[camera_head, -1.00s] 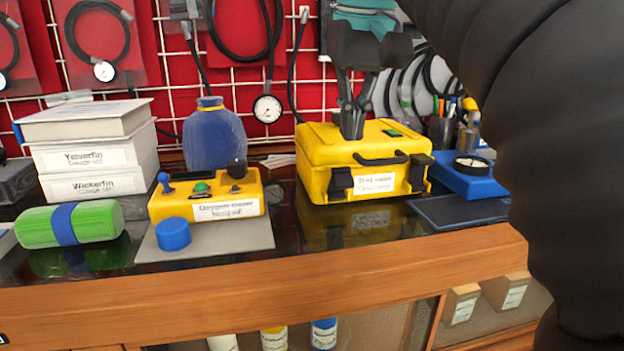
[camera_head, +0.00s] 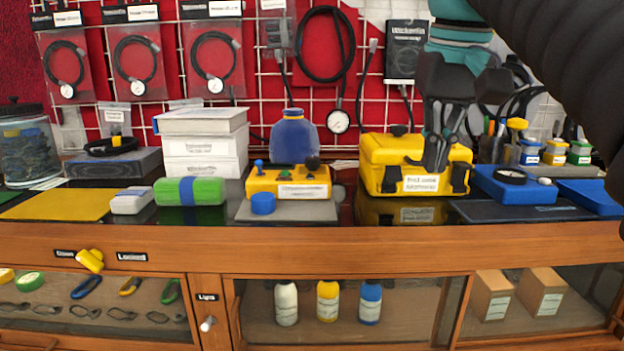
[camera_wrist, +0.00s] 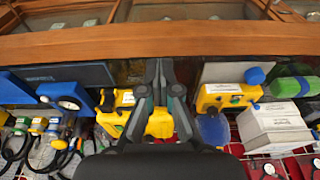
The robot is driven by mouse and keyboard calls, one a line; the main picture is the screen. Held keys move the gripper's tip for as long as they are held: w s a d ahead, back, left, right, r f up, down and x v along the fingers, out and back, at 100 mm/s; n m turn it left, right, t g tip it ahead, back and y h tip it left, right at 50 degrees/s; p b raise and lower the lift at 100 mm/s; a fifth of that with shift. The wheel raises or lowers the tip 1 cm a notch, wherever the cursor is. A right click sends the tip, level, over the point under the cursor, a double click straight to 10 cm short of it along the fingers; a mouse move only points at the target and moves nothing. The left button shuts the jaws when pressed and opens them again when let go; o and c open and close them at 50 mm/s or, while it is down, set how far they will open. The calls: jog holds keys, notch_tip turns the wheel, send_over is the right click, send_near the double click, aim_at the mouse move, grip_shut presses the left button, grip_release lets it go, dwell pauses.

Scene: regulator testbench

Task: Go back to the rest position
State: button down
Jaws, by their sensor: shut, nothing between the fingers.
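My gripper (camera_head: 438,165) is at the upper right in the head view, fingers pointing down and closed together with nothing between them. It overlaps the yellow case (camera_head: 378,165) in the picture, in front of its upper right part; whether it touches the case I cannot tell. In the wrist view my gripper (camera_wrist: 158,72) points toward the wooden bench edge, with yellow parts of the case (camera_wrist: 160,122) seen behind and beside the fingers. My arm covers the upper right corner of the head view.
The bench (camera_head: 300,252) holds a yellow tester box (camera_head: 288,181), a blue bottle (camera_head: 294,140), stacked white boxes (camera_head: 205,150), a green cylinder (camera_head: 190,191) and a blue gauge block (camera_head: 515,186). A gridded wall with hanging gauges stands behind. Cabinets with glass fronts lie below.

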jog(key=s+f+t, duration=0.1)
jog(key=s+f, duration=0.2)
jog(key=f, duration=0.7)
jog(key=s+f+t, duration=0.1)
jog(key=s+f, duration=0.2)
jog(key=f, duration=0.8)
jog(key=s+f+t, duration=0.1)
jog(key=s+f, duration=0.3)
jog(key=f, duration=0.7)
